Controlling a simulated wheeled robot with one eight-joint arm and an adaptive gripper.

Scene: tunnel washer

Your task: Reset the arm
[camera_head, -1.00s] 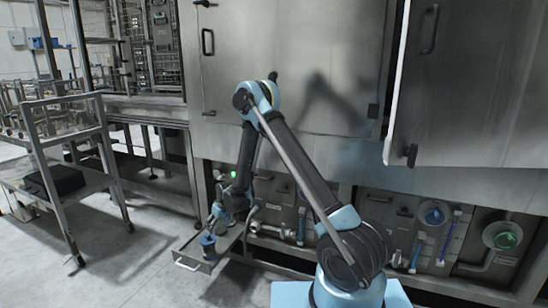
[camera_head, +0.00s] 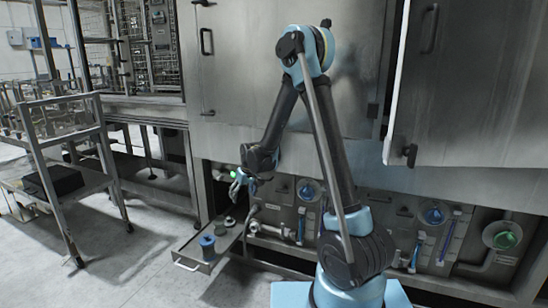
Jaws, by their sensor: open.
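My blue and black arm rises from its light blue base in front of the washer. Its elbow is high, and the forearm slopes down to the left. My gripper (camera_head: 236,187) hangs above the inner end of a pulled-out metal drawer (camera_head: 193,263), clear of it. The gripper is small in the picture and looks empty. A blue cup-like item (camera_head: 207,246) stands in the drawer, with a small pale round item (camera_head: 229,222) farther back.
The steel washer (camera_head: 240,100) fills the back, with a door panel (camera_head: 455,90) standing out on the right. Pipes and coloured valves line its lower part. A metal cart (camera_head: 48,150) holding a black box (camera_head: 54,180) stands at the left. Floor between cart and drawer is clear.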

